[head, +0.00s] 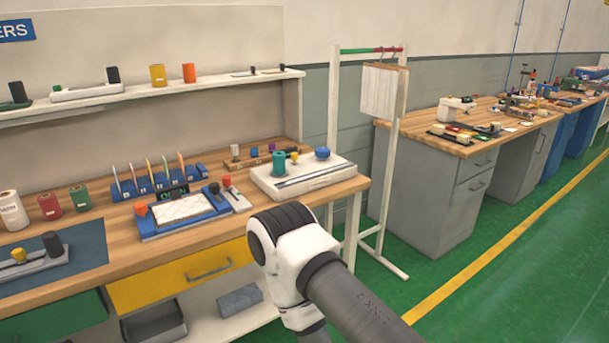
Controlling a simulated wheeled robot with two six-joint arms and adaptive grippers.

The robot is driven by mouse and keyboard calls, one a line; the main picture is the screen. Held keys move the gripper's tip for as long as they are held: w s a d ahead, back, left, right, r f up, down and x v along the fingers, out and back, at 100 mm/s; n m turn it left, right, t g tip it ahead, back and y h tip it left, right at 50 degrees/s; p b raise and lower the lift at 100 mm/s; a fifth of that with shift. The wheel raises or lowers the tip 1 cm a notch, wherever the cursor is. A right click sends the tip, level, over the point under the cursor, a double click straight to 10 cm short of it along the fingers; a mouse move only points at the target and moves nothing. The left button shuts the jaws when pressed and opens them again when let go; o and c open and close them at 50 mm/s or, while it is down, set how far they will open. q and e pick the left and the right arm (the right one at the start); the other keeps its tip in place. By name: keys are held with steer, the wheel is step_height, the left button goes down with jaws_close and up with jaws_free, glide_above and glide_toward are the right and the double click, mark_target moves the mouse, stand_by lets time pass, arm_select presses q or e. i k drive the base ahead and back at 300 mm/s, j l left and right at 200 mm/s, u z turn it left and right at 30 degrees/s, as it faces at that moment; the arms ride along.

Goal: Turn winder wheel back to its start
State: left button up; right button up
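No part is clearly recognisable as the winder wheel. At the left, a grey device (28,266) with a yellow knob (19,255) and a black upright cylinder sits on a dark blue mat (88,247). Whether any of these is the winder is unclear. One of my arms crosses the lower middle, in front of the bench. Neither gripper shows.
A blue-framed tray (184,216) and a rack of thin upright sticks (150,184) stand mid-bench. Thread spools (49,207) stand at the left. A shelf (130,94) runs above. A white garment rack (393,160) stands right of the bench; green floor (480,290) lies open beyond.

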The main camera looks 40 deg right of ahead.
mark_target(322, 154)
steer(key=z, duration=1.3)
